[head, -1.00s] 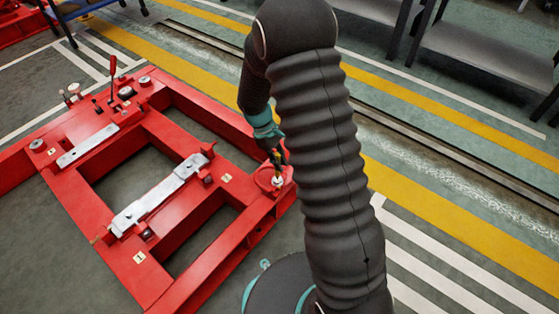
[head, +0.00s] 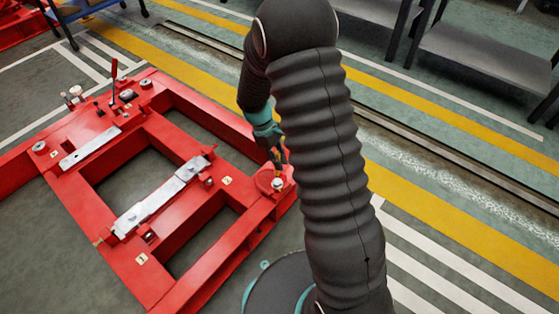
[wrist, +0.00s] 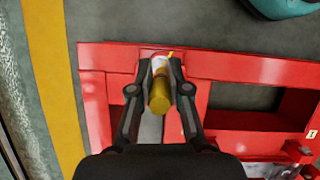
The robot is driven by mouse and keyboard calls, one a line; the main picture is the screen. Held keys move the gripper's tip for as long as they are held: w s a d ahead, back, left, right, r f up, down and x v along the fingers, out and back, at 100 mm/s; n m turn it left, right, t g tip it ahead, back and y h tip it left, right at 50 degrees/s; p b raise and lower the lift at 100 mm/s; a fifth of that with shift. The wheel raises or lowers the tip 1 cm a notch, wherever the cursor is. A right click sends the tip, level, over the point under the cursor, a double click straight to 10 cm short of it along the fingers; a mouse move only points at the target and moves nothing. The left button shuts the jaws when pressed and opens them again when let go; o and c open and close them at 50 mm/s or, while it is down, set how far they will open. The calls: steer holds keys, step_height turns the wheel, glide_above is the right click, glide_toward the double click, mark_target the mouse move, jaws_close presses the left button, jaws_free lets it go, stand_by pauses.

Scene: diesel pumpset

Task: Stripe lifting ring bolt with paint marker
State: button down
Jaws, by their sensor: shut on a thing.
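My gripper (head: 279,160) hangs over the near right corner of a red steel frame. In the wrist view my gripper (wrist: 161,88) is shut on a yellow paint marker (wrist: 160,98), which lies between its two fingers. A small pale bolt-like fitting (head: 277,184), which I take for the lifting ring bolt, stands on a round red pad at that corner, just below the fingertips. In the wrist view the marker and fingers cover most of it. I cannot tell whether the marker touches it or whether it bears a stripe.
The red frame (head: 165,150) has wide openings and carries metal bars (head: 160,195), knobs and a red-handled lever (head: 113,75). A grey shelf (head: 480,65) stands at the back right. Yellow and white lines mark the floor.

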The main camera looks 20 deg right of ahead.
mark_target(279, 154)
steer(key=shift+r+p, duration=1.05)
steer(key=shift+r, duration=0.55)
